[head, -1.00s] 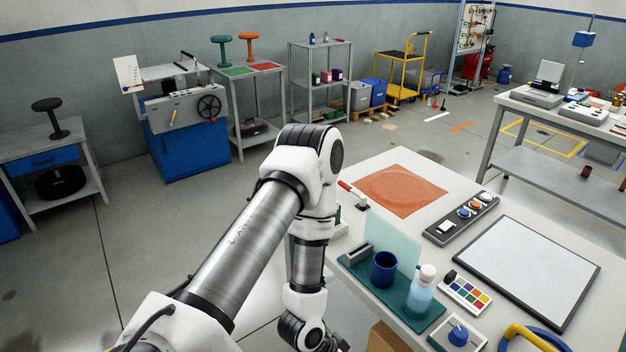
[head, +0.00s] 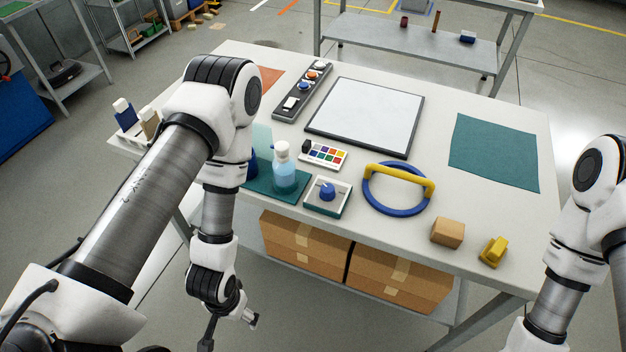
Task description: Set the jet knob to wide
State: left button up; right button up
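A blue knob (head: 327,191) sits on a small pale square box (head: 341,206) with a dark edge, near the front of the table, just right of a bottle of light blue liquid. Its setting marks are too small to read. My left gripper (head: 230,326) hangs low at the bottom of the view, in front of the table edge and below the knob, apart from it. Only part of it shows, so its opening is unclear. My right arm comes in at the right edge; its gripper is outside the view.
The bottle (head: 286,172) stands on a teal tray (head: 262,187). A colour palette (head: 323,155), a blue ring with yellow handle (head: 400,187), a wooden block (head: 447,232) and a yellow piece (head: 493,251) lie nearby. Cardboard boxes (head: 399,277) stand under the tabletop (head: 385,228).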

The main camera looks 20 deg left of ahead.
aim_at(327, 193)
jog(key=k+j+z, duration=0.7)
jog(key=k+j, duration=0.15)
jog(key=i, duration=0.4)
